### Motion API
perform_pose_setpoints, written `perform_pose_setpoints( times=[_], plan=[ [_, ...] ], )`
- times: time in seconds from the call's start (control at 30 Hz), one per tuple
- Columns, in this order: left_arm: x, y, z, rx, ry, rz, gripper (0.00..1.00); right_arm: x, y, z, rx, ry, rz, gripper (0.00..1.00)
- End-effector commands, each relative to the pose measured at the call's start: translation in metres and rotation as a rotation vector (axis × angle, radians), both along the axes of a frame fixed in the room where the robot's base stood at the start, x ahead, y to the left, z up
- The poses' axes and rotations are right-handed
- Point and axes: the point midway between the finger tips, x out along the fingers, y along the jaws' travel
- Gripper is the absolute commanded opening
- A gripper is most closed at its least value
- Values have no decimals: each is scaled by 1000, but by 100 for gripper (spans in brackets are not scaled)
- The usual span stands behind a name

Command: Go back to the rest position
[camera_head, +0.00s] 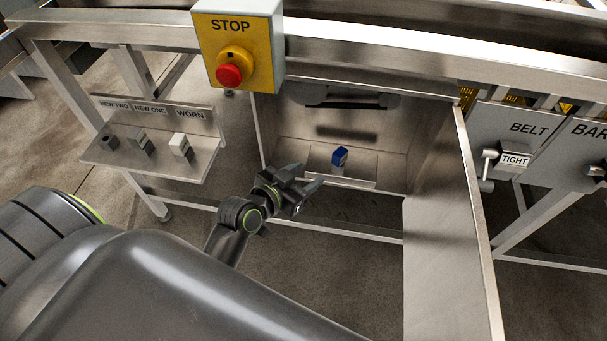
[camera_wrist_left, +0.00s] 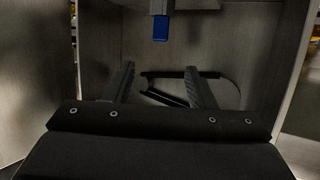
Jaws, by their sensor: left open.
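My left gripper (camera_head: 300,185) is open and empty, in front of the open metal compartment (camera_head: 385,140) in the head view. Its two fingers also show in the left wrist view (camera_wrist_left: 160,85), apart with nothing between them. A small blue block (camera_head: 340,156) sits on a ledge inside the compartment, beyond the fingertips and apart from them. The blue block also shows at the top of the left wrist view (camera_wrist_left: 160,28). My right gripper is in neither view.
A yellow STOP box (camera_head: 240,45) with a red button hangs on the frame rail. A shelf (camera_head: 160,150) labelled NEW TWO, NEW ONE and WORN stands at left with small blocks. An open door panel (camera_head: 445,250) bounds the right side. A BELT panel (camera_head: 515,145) with a TIGHT lever is further right.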

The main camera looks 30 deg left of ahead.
Motion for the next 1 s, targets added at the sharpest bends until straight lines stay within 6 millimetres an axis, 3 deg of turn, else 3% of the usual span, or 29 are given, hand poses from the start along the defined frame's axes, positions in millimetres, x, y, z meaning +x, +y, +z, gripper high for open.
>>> perform_pose_setpoints(
  times=[0.5, 0.63, 0.77, 0.87, 1.0],
  plan=[
    [0, 0, 0, 0, 0, 0, 50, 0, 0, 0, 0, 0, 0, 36],
    [0, 3, -11, 1, 30, 10, 50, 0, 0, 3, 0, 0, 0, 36],
    [-5, 12, -52, 3, 131, 47, 50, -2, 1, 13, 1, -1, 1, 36],
    [-18, 22, -101, 8, 245, 91, 50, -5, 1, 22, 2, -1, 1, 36],
    [-51, 38, -168, 29, 406, 150, 50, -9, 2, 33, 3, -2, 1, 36]
  ],
)
